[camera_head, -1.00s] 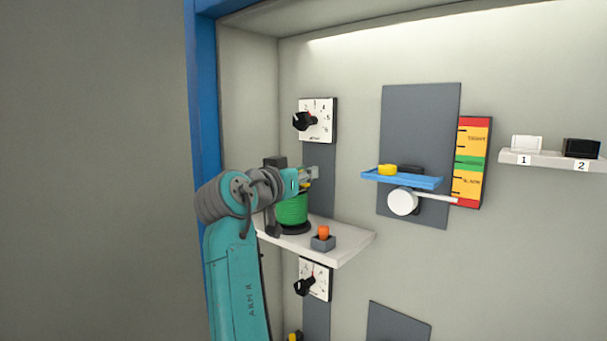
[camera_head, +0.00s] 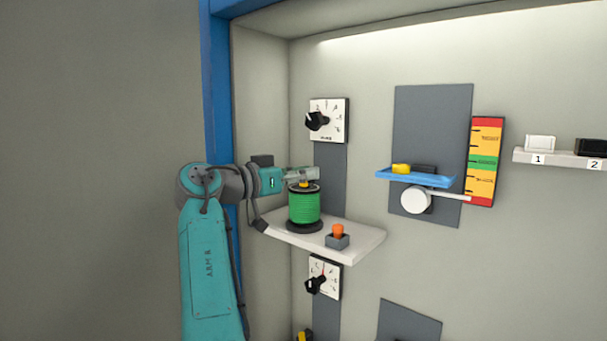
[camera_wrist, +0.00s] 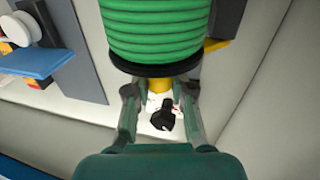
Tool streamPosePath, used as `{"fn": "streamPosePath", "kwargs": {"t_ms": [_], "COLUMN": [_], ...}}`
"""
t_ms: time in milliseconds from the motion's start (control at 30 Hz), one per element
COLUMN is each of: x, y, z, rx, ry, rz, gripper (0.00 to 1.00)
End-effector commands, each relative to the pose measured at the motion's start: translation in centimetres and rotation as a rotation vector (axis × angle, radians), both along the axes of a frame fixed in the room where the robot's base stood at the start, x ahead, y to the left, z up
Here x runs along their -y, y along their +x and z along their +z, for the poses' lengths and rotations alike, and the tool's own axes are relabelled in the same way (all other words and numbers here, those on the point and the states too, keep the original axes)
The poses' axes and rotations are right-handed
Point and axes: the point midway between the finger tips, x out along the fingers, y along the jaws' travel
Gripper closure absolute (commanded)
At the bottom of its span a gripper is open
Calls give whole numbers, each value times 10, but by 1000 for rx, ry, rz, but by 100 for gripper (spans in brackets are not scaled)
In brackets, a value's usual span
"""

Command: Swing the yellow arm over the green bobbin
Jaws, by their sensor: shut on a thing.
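The green bobbin (camera_head: 304,208) stands upright on a black base on the white shelf. In the wrist view the bobbin (camera_wrist: 158,32) fills the top middle, with its black flange toward my fingers. My gripper (camera_head: 309,174) points right above the bobbin's top. Its fingers (camera_wrist: 158,92) are shut around a yellow piece (camera_wrist: 158,84) at that flange, which also shows on top of the bobbin in the head view (camera_head: 304,184). Another yellow bar (camera_wrist: 215,45) shows beside the bobbin, partly hidden. I cannot tell whether the two yellow parts are joined.
An orange-topped grey block (camera_head: 338,237) stands on the white shelf (camera_head: 365,243), right of the bobbin. Dials (camera_head: 328,121) are mounted above and below the shelf. A blue tray (camera_head: 440,180) is to the right. The side wall (camera_head: 262,110) and blue frame (camera_head: 219,130) are close to my arm.

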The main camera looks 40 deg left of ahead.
Motion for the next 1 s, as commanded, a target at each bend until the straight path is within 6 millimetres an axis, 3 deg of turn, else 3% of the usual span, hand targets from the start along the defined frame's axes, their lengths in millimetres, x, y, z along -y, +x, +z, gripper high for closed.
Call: {"fn": "streamPosePath", "kwargs": {"t_ms": [167, 200, 300, 667, 1000], "x": [-1, -1, -1, -2, -18], "y": [0, 0, 0, -5, -52], "z": [-1, -1, -1, -1, -1], "rx": [-2, -2, -2, 0, 0], "ry": [-2, -2, -2, 0, 0], "rz": [1, 1, 2, 3, 5], "gripper": [100, 70, 51, 51, 51]}}
